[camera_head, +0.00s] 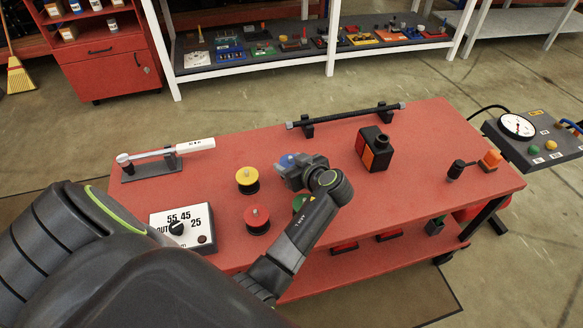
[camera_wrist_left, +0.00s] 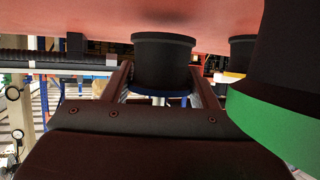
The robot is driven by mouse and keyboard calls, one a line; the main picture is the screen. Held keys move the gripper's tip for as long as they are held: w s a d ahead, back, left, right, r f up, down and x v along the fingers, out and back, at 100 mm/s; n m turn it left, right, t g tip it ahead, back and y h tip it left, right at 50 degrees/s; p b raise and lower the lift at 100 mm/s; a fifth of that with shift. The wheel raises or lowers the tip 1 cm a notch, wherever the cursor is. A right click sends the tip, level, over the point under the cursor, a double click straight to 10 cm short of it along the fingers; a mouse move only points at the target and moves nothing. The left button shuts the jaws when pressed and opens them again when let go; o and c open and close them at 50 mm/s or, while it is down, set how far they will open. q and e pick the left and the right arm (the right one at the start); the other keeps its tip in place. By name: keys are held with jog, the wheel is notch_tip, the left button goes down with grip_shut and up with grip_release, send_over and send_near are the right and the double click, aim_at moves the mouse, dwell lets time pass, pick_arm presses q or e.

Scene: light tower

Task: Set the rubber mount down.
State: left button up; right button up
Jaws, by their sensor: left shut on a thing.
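The rubber mount in my left gripper (camera_head: 298,172) has a blue top (camera_head: 287,160) and a black round body. The gripper is shut on it, over the red workbench (camera_head: 340,215). In the left wrist view the mount's black body (camera_wrist_left: 163,62) sits between the two fingers, its blue face toward the palm. The bench surface shows close beyond its base; I cannot tell whether they touch. A yellow-topped mount (camera_head: 247,178) and a red-topped mount (camera_head: 257,217) stand upright to the left. A green-topped mount (camera_head: 298,203) is partly hidden by my arm. My right gripper is out of view.
A torque wrench on a stand (camera_head: 165,160) and a dial box (camera_head: 182,226) are on the bench's left. A black bar on supports (camera_head: 345,117) lies along the back. A black and orange block (camera_head: 375,149) stands to the right. Bench room between the block and front edge is clear.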

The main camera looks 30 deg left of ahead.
pick_arm(q)
jog(key=shift+f, duration=0.8)
jog(key=o, duration=1.1)
jog(key=shift+r, duration=0.1)
